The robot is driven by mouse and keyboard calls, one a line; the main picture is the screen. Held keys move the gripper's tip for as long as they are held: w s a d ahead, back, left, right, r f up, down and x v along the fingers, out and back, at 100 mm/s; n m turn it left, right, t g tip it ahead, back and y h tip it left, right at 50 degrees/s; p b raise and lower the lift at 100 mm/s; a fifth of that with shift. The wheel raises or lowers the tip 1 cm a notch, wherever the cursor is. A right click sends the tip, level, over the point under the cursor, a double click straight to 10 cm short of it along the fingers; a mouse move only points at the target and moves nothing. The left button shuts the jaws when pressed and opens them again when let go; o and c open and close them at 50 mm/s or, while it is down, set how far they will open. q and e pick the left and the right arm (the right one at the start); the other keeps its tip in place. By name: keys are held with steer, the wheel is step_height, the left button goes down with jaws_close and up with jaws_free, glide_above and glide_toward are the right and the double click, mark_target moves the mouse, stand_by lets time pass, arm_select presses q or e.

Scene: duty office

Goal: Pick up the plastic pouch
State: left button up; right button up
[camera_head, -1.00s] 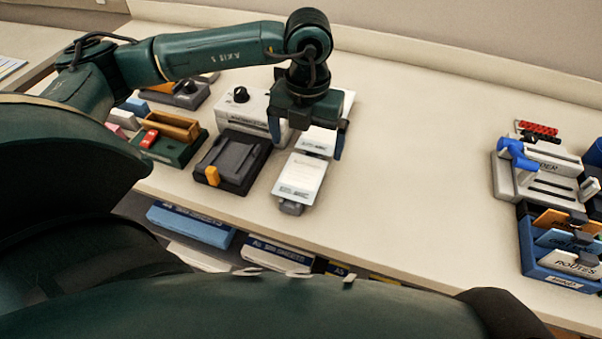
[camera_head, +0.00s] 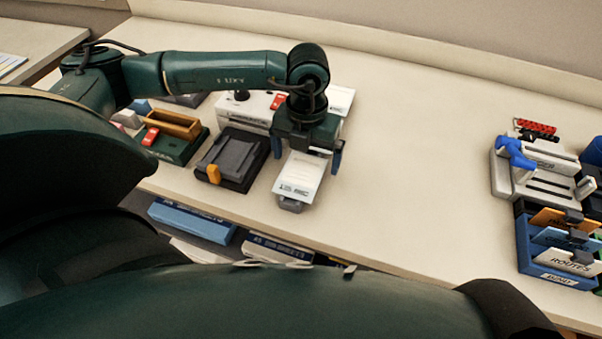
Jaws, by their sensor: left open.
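A flat, pale pouch-like sheet (camera_head: 299,178) with small print along its near end lies on a small grey holder (camera_head: 291,203) near the front of the desk. I take it to be the plastic pouch. My left gripper (camera_head: 307,157) is over its far end, pointing down, with one blue-tipped finger on each side of it. The jaws are open, and I cannot tell whether either finger touches it. The gripper body hides the far end of the sheet. My right gripper is not in view.
A dark grey device (camera_head: 231,159) with an orange lever stands close on the left. Behind it is a white machine (camera_head: 243,110) with a black knob. A green tray (camera_head: 177,145) is further left. A blue file rack (camera_head: 547,257) stands at right. The desk's middle is clear.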

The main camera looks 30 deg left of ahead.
arm_select(q)
steer(key=shift+f, duration=0.15)
steer(key=shift+c, duration=0.2)
steer(key=c, duration=1)
